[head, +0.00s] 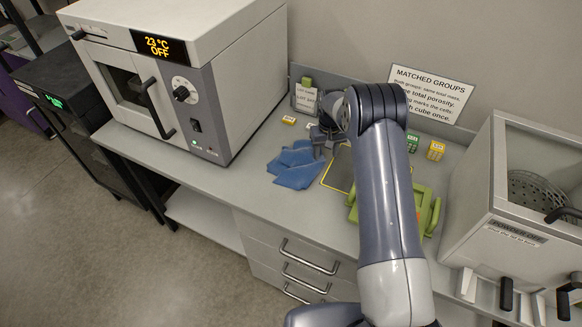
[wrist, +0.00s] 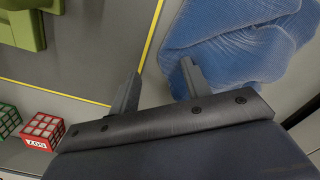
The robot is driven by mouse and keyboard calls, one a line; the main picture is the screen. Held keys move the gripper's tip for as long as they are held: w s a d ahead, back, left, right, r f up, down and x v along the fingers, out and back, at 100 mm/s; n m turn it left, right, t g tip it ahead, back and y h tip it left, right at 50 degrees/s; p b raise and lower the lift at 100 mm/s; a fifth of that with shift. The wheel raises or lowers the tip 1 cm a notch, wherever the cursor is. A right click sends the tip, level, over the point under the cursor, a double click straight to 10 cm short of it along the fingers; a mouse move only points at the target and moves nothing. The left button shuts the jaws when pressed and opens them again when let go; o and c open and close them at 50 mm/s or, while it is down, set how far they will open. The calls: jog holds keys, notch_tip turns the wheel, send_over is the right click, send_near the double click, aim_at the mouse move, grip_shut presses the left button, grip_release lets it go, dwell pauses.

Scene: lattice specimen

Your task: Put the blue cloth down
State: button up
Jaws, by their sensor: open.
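The blue cloth (head: 296,164) lies crumpled on the grey bench, left of the yellow-outlined area, in the head view. It also fills the upper right of the wrist view (wrist: 235,38). My gripper (head: 325,145) is just behind the cloth's right side in the head view. In the wrist view my gripper (wrist: 160,78) has its two fingers apart with nothing between them. The right fingertip is close to the cloth's edge; I cannot tell whether it touches.
An oven (head: 185,75) stands left of the cloth. A green tray (head: 425,205) sits right, partly behind my arm. Small marked cubes (head: 435,150) stand at the back. A powder box (head: 500,210) is at the right. The bench front by the cloth is clear.

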jog(key=d+r, duration=0.1)
jog(key=r, duration=0.2)
jog(key=d+r, duration=0.1)
jog(key=r, duration=0.2)
jog(key=w+d+r, duration=0.1)
jog(key=d+r, duration=0.1)
jog(key=r, duration=0.2)
jog(key=shift+w, duration=0.1)
jog(key=shift+c, duration=0.2)
jog(key=shift+a+f, duration=0.15)
jog(key=shift+a, duration=0.2)
jog(key=shift+c, duration=1.4)
jog(key=a+f, duration=0.1)
jog(key=a, duration=0.3)
jog(key=s+a+f, duration=0.1)
jog(key=a, duration=0.3)
jog(key=s+a+f, duration=0.1)
jog(key=a, duration=0.3)
jog(key=shift+f, duration=0.15)
grip_shut()
jog(key=shift+a+f, duration=0.25)
jog(key=shift+f, duration=1.2)
notch_tip(320, 180, down, 4)
jog(key=b, duration=0.3)
jog(key=shift+f+b, duration=0.15)
jog(key=shift+b, duration=0.15)
